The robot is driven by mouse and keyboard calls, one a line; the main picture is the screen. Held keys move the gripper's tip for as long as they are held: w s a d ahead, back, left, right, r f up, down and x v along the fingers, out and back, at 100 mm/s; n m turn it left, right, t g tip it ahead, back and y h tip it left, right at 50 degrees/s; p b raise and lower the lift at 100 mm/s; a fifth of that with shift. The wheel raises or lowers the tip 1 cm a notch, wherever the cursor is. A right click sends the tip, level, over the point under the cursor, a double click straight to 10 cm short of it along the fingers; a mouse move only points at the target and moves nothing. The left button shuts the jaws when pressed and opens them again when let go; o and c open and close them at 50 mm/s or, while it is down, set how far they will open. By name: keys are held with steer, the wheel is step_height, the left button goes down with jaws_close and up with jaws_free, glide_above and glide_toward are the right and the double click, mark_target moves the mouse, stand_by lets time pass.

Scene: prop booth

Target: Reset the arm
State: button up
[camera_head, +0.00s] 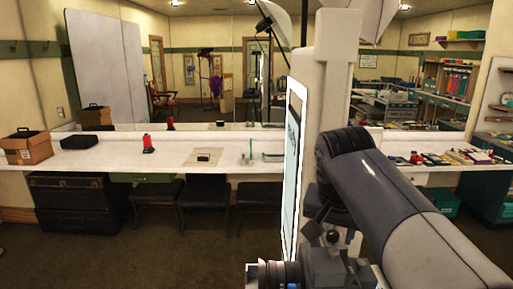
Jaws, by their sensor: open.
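My arm (400,205) crosses the right side of the view, with its grey and dark links running from the middle down to the lower right corner. My gripper's fingers do not show. A dark device with a round, lens-like part (279,274) is at the bottom edge beside the arm; I cannot tell what it belongs to.
A long white counter (110,158) runs along a mirrored wall, partly hidden by a white column and my arm. A cardboard box (28,151), red item (147,146) and small mat (190,159) are on it. Dark stools (155,193) stand below. Carpet (170,250) in front is clear.

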steer(key=n+y, duration=0.1)
steer(key=n, duration=0.1)
steer(key=n+b, duration=0.1)
steer(key=n, duration=0.1)
steer(key=n+y, duration=0.1)
steer(key=n, duration=0.1)
steer(key=shift+d+n+y, duration=0.3)
steer(key=shift+d, duration=0.05)
steer(key=a+v, duration=0.1)
steer(key=v, duration=0.9)
steer(key=shift+s+d+r+b, duration=0.25)
steer(key=shift+d+r+b, duration=0.1)
steer(key=shift+d, duration=0.1)
